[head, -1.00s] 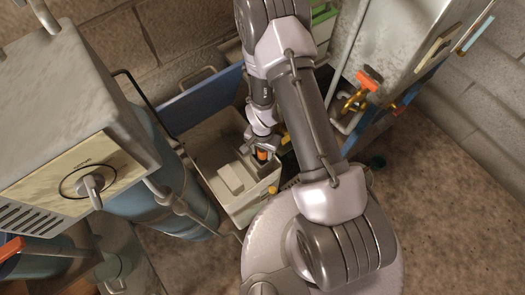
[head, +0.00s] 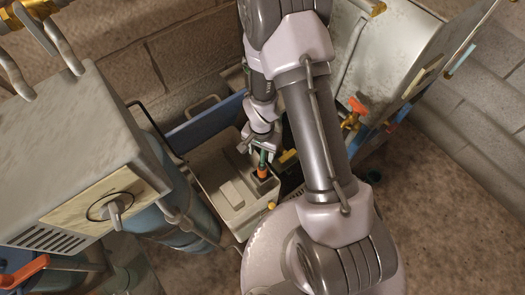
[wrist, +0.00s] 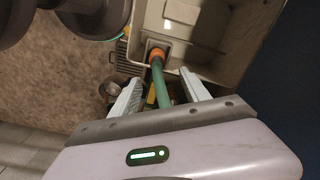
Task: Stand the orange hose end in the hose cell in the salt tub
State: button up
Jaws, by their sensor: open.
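The orange hose end (head: 262,171) stands in a small square cell in the corner of the pale salt tub (head: 222,187). In the wrist view the orange end (wrist: 158,54) sits inside the dark opening of the hose cell (wrist: 149,47), and the green hose (wrist: 162,85) runs from it back between my fingers. My gripper (wrist: 158,92) is open, with one finger on each side of the hose and gaps showing. In the head view my gripper (head: 262,148) is just above the orange end. How deep the end sits is hidden.
A grey cabinet with a dial (head: 115,209) stands left of the tub. A blue panel (head: 205,121) is behind it. A metal tank (head: 385,50) and an orange-handled valve (head: 355,108) are at the right. Bare floor (head: 440,220) lies at the lower right.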

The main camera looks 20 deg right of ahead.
notch_tip(320, 180, up, 22)
jog(key=n+t, duration=0.1)
jog(key=t, duration=0.2)
jog(key=s+a+r+n+t+y, duration=0.2)
jog(key=s+a+r+n, duration=0.1)
jog(key=s+r, duration=1)
notch_tip(320, 180, up, 3)
jog(key=shift+s+a+f+t, duration=0.2)
jog(key=shift+a+t, duration=0.1)
jog(key=shift+a, duration=0.1)
